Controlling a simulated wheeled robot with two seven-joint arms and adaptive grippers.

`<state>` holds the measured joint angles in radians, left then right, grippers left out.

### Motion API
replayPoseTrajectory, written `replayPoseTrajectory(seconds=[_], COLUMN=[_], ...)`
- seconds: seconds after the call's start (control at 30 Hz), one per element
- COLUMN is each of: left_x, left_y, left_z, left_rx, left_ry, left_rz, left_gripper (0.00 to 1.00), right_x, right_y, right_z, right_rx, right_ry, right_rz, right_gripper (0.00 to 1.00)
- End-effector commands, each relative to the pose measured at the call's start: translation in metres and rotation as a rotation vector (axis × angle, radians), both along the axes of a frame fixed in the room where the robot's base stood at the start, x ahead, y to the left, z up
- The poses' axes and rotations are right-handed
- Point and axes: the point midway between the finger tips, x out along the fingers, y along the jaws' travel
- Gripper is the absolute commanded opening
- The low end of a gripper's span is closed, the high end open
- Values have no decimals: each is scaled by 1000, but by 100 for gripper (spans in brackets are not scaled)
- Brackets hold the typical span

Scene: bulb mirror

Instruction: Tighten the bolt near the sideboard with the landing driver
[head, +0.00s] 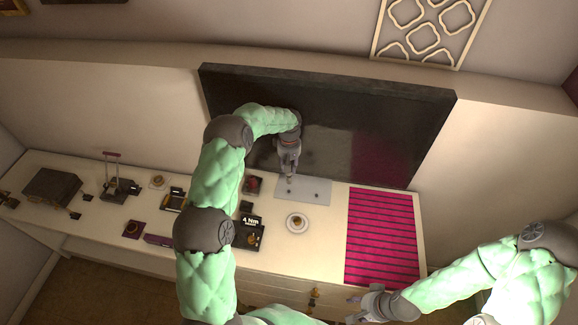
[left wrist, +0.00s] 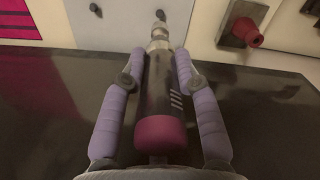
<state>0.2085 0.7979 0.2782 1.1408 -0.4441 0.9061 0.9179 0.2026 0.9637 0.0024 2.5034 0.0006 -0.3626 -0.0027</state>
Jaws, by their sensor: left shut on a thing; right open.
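My left gripper (head: 289,160) is shut on a driver in front of the dark upright panel. In the left wrist view the driver (left wrist: 160,95) has a dark body with white stripes, a magenta end and a metal shaft. It lies between the two purple fingers (left wrist: 160,75). Its tip reaches over the pale grey plate (left wrist: 125,14), where a small dark bolt head (left wrist: 95,8) shows to one side; I cannot tell whether the tip touches a bolt. The plate (head: 318,188) lies on the white sideboard (head: 310,255). My right gripper (head: 364,306) is open and empty at the lower right.
The dark panel (head: 330,125) stands behind the plate. A red-topped holder (head: 253,184) sits left of the plate. A round white dish (head: 297,223) is in front. A magenta striped mat (head: 382,240) lies right. A labelled dark box (head: 249,235) and several small items crowd the left.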

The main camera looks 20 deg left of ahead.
Motion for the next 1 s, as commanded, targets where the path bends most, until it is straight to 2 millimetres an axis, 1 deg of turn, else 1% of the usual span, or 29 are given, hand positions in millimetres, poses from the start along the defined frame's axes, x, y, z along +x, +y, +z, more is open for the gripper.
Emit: replayPoseTrajectory(seconds=[0.03,0.63,0.7,1.0], left_x=[0,0,1,1], left_y=[0,0,1,0], left_z=[-7,-58,-53,-52], left_rx=[0,0,0,0], left_ry=[-1,-1,-1,-1], left_rz=[0,0,0,0], left_gripper=[0,0,0,0], right_x=[0,0,0,0], right_y=[0,0,0,0], right_z=[-7,-54,-49,-49], right_rx=[0,0,0,0], right_ry=[0,0,1,0], right_rz=[0,0,0,0], right_gripper=[47,47,47,47])
